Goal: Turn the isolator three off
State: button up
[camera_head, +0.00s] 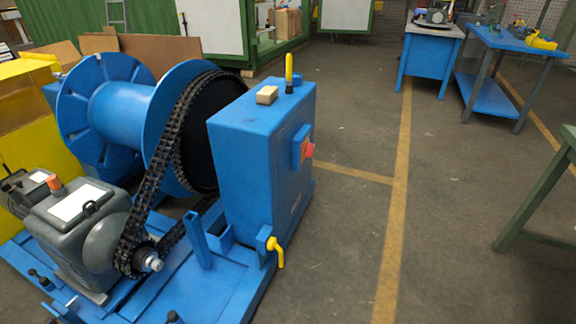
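My gripper is not in view.
A yellow bent handle (275,250) sticks out low on the cabinet, and a yellow-topped lever (289,68) stands on top near a tan block (267,95). A chain (165,165) runs from a grey motor unit (75,220) to the drum (125,110). Floor right of the cabinet is clear.

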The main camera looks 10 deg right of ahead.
aim_at(308, 149)
jog(key=i+j+z, duration=0.1)
jog(key=i, duration=0.2)
jog(key=i+j, duration=0.15)
jog(key=i+l+z, duration=0.15)
jog(key=i, duration=0.4)
jog(key=i+l+z, duration=0.1)
jog(key=i, duration=0.45)
jog(key=i+l+z, duration=0.15)
jog(key=i, duration=0.4)
jog(key=l, duration=0.1)
